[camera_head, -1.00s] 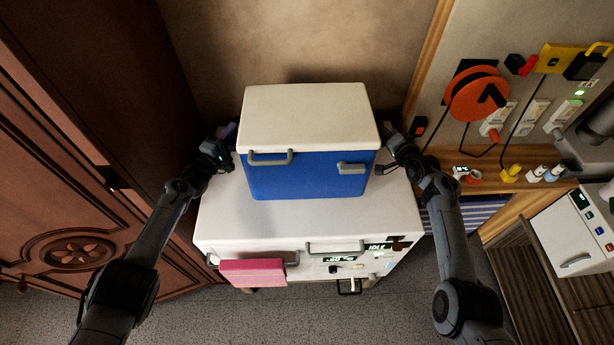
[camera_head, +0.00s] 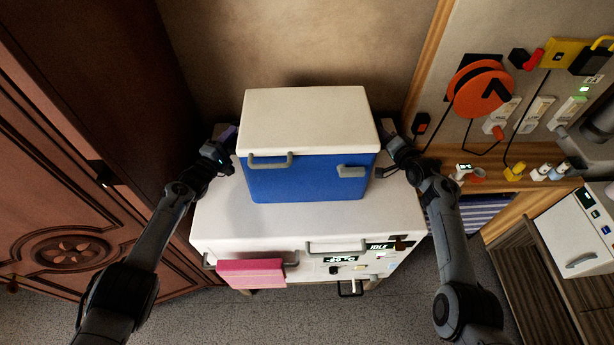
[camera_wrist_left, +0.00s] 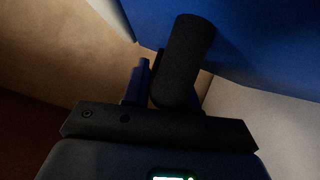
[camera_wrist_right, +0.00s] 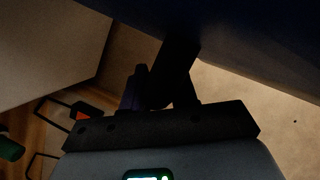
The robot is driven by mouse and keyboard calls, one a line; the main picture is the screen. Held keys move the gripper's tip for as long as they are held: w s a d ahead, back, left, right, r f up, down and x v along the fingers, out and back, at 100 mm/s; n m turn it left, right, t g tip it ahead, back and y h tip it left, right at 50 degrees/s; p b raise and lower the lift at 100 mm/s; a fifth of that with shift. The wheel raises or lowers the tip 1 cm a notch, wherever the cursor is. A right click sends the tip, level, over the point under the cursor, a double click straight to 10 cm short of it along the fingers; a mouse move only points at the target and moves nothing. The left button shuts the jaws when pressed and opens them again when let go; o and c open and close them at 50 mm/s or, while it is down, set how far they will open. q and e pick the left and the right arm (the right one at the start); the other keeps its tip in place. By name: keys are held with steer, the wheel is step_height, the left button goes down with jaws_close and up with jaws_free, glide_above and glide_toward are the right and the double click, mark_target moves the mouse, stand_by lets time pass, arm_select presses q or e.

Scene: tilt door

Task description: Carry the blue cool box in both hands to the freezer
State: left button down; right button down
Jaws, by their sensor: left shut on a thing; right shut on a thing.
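The blue cool box (camera_head: 300,178) with a white lid (camera_head: 308,115) is upright at the centre of the head view, over the white top of the freezer (camera_head: 225,225). I cannot tell whether its base touches that top. My left gripper (camera_head: 226,145) is at its left side, shut on a dark side handle (camera_wrist_left: 185,60) that shows in the left wrist view. My right gripper (camera_head: 392,150) is at its right side, shut on the other dark handle (camera_wrist_right: 172,72), seen in the right wrist view. The fingertips are partly hidden behind the handles.
A pink towel (camera_head: 250,272) hangs on the freezer's front bar. A brown panelled door (camera_head: 75,235) stands close on the left. An orange cable reel (camera_head: 478,90) and several plugs are on the right wall. A small white appliance (camera_head: 575,235) stands at the far right.

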arm_select(q)
steer(key=shift+w+d+f+b, duration=0.1)
steer(key=shift+f+b, duration=0.5)
steer(key=shift+b, duration=0.05)
arm_select(e)
steer(key=shift+w+f, duration=0.1)
steer(key=shift+f, duration=0.5)
arm_select(q)
steer(key=c, duration=1.2)
jaws_free()
steer(key=shift+f, duration=0.1)
arm_select(e)
steer(key=c, duration=1.2)
jaws_free()
steer(key=shift+a+f, duration=0.1)
arm_select(q)
steer(key=o, duration=0.3)
arm_select(e)
steer(key=o, duration=0.3)
arm_select(q)
steer(key=shift+s+f, duration=0.2)
steer(key=shift+s, duration=0.25)
steer(key=shift+a+r+v, duration=0.1)
steer(key=shift+a+v, duration=0.05)
steer(key=shift+v, duration=2.65)
steer(key=shift+a+r+v, duration=0.1)
steer(key=shift+v, duration=2.7)
arm_select(e)
steer(key=shift+v, duration=6.05)
